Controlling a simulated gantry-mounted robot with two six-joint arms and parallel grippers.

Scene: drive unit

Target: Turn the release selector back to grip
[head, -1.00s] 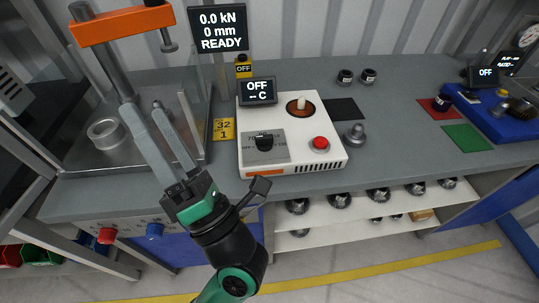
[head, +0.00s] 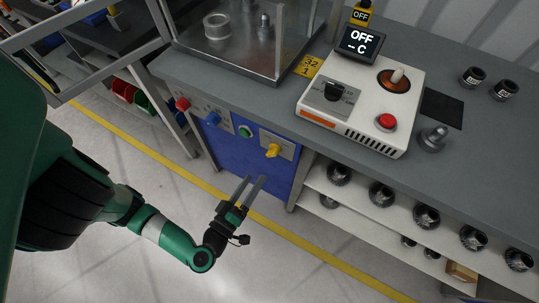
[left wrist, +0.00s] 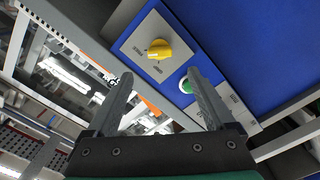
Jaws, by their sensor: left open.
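The release selector (head: 273,151) is a yellow knob on a grey plate on the blue front panel of the bench. In the left wrist view the selector (left wrist: 159,49) shows just beyond my fingertips, near the middle. The small labels around it are too blurred to read, so I cannot tell its setting. My left gripper (head: 253,180) is open and empty, in front of the panel and below the selector in the head view. Its two fingers (left wrist: 160,75) point toward the panel, apart from the knob. My right gripper is not in view.
A green button (head: 246,132) sits left of the selector; it also shows by a finger in the left wrist view (left wrist: 187,86). A blue knob (head: 213,119) and a red button (head: 183,104) are further left. A shelf edge (head: 300,172) is to the right. The floor in front is clear.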

